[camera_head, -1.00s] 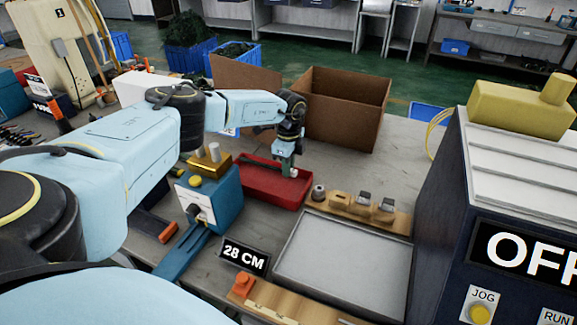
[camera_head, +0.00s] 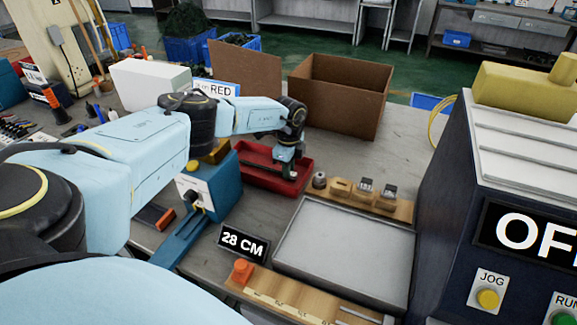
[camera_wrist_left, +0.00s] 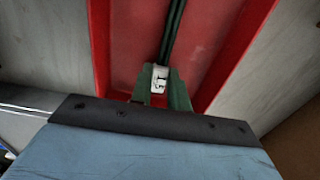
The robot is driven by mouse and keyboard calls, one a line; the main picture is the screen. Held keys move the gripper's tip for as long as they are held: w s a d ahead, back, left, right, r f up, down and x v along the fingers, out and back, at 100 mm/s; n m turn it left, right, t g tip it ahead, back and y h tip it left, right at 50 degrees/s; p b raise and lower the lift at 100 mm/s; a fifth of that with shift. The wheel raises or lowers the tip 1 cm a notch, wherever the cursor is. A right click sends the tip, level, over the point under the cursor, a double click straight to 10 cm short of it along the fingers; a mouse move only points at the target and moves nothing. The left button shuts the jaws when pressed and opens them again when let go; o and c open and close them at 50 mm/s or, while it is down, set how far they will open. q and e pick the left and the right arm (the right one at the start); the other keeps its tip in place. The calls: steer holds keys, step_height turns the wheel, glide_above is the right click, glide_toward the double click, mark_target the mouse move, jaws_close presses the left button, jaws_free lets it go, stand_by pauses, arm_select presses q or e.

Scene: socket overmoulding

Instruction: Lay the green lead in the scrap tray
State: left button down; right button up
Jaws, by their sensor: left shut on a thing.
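The red tray (camera_head: 250,180) lies on the bench beyond the blue machine. My left gripper (camera_head: 289,174) is over the right part of this tray, low and pointing down. In the left wrist view the gripper's fingers (camera_wrist_left: 160,88) are shut on the white end piece (camera_wrist_left: 160,76) of the green lead. The dark green lead (camera_wrist_left: 173,32) runs away from it along the red tray (camera_wrist_left: 118,45). I cannot tell whether the lead touches the tray floor. My right gripper is not in view.
An open cardboard box (camera_head: 340,100) stands behind the tray. The blue machine (camera_head: 222,190) stands in front left. A wooden block with small parts (camera_head: 375,202) and a grey metal tray (camera_head: 345,250) are at front right. A dark cabinet marked OFF (camera_head: 450,190) stands at far right.

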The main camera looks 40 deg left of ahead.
arm_select(q)
steer(key=shift+f, duration=0.1)
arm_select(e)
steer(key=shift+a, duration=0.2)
arm_select(q)
steer(key=c, duration=1.3)
jaws_free()
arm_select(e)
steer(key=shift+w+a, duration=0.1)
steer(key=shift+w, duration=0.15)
arm_select(q)
steer(key=shift+o, duration=0.2)
steer(key=shift+r, duration=0.35)
step_height(320, 180, up, 13)
steer(key=p, duration=0.3)
steer(key=shift+f, duration=0.15)
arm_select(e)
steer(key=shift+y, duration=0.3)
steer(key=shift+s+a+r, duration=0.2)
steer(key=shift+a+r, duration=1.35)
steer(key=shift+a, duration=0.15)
